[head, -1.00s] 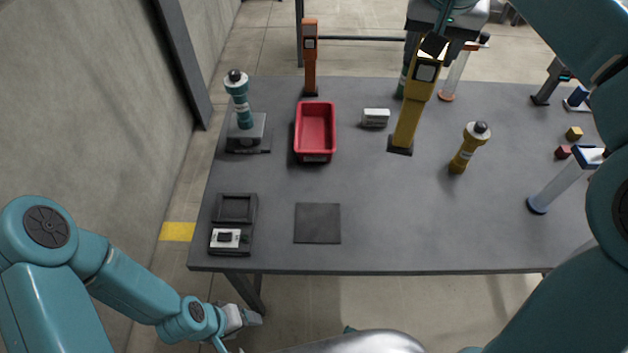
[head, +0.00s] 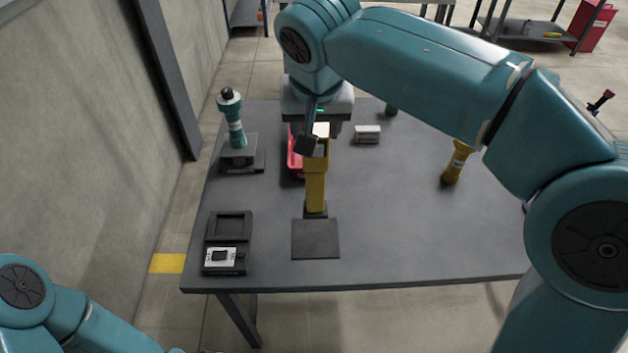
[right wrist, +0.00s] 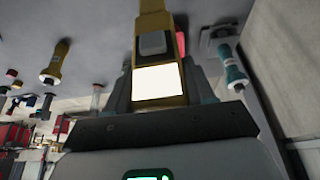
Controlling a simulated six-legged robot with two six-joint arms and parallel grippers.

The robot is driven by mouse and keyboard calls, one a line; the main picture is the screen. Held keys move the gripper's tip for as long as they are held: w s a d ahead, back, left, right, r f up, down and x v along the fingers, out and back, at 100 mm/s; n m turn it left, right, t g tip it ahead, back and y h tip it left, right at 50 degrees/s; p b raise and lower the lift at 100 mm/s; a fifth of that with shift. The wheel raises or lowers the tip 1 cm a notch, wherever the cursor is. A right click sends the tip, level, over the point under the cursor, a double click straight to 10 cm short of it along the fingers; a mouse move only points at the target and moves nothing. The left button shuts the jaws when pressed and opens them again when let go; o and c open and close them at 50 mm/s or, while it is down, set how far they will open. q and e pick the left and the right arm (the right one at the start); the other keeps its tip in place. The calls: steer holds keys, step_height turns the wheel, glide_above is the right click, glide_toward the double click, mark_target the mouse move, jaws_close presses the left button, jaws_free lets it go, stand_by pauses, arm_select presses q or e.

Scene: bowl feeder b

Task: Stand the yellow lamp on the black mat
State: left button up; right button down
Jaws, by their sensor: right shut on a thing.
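The yellow lamp (head: 316,187) is a tall upright post with a dark foot, a dark switch panel and a lit white top. My right gripper (head: 314,143) is shut on its upper part. In the right wrist view the lamp (right wrist: 157,87) stands between the two fingers of the gripper (right wrist: 158,65). The black mat (head: 315,241) lies flat near the table's front edge. The lamp's foot shows at the mat's far edge; I cannot tell whether it touches or hangs above. My left gripper is out of view.
A dark tray with a white device (head: 222,257) lies left of the mat. A yellow cylinder (head: 455,163) stands right. The table right of the mat is clear.

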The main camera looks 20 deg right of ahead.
mark_target(315, 170)
step_height(315, 170, down, 5)
steer(key=shift+f, duration=0.15)
steer(key=shift+s+a+f+b, duration=0.1)
steer(key=shift+f+b, duration=0.15)
steer(key=shift+b, duration=0.05)
steer(key=f, duration=0.4)
steer(key=shift+w, duration=0.2)
steer(key=shift+f, duration=0.1)
steer(key=shift+s, duration=0.15)
steer(key=shift+b, duration=0.3)
steer(key=c, duration=0.8)
jaws_free()
steer(key=shift+f, duration=0.2)
steer(key=o, duration=0.4)
steer(key=shift+r, duration=0.1)
